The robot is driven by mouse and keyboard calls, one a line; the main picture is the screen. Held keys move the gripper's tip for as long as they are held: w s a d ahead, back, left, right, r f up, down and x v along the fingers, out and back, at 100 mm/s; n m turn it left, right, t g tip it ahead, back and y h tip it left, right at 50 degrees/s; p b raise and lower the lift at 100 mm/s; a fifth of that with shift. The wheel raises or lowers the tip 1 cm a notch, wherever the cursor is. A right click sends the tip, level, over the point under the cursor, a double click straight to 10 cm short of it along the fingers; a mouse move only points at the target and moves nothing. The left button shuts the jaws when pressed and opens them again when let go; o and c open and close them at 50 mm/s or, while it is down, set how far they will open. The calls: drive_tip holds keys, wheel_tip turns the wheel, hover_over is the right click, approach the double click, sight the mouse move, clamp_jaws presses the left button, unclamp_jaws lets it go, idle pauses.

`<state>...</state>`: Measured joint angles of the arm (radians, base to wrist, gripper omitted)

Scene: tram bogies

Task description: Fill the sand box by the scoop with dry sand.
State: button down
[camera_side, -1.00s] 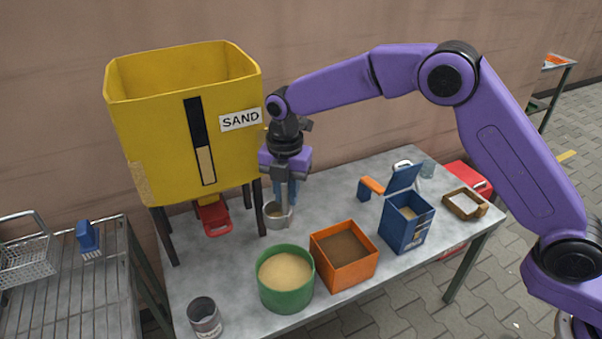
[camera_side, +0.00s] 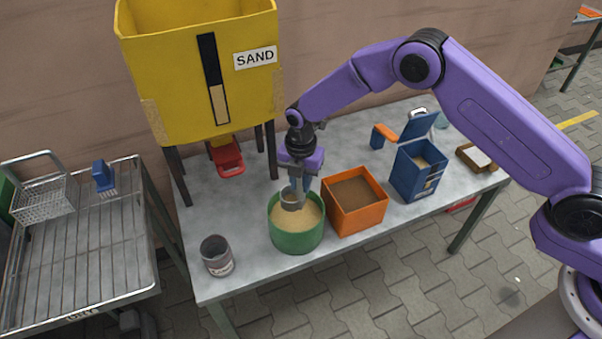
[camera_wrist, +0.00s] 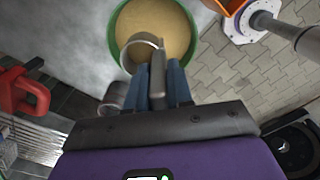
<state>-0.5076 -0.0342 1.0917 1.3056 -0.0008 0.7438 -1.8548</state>
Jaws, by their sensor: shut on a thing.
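The yellow sand box (camera_side: 170,75) marked SAND stands on dark legs at the back left. The sight strip on its front is pale in its lower part and black above. A green tub (camera_side: 297,240) of pale sand (camera_side: 311,217) stands in front of it, and also shows in the wrist view (camera_wrist: 114,42). My gripper (camera_side: 300,184) is shut on a grey metal scoop (camera_side: 291,202), low over the tub's back part. In the wrist view the scoop (camera_wrist: 137,52) overlaps the sand; I cannot tell if it touches it or what it holds.
An orange box (camera_side: 358,217) of darker brown material stands right beside the tub. Farther right are an open blue box (camera_side: 416,179) and a small tray (camera_side: 470,158). A grey can (camera_side: 217,256) stands front left. A red handle (camera_side: 229,158) hangs under the sand box.

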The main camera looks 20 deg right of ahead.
sight(301, 205)
drive_tip(key=shift+f, duration=6)
drive_tip(key=shift+r, duration=0.15)
drive_tip(key=shift+r, duration=7.6)
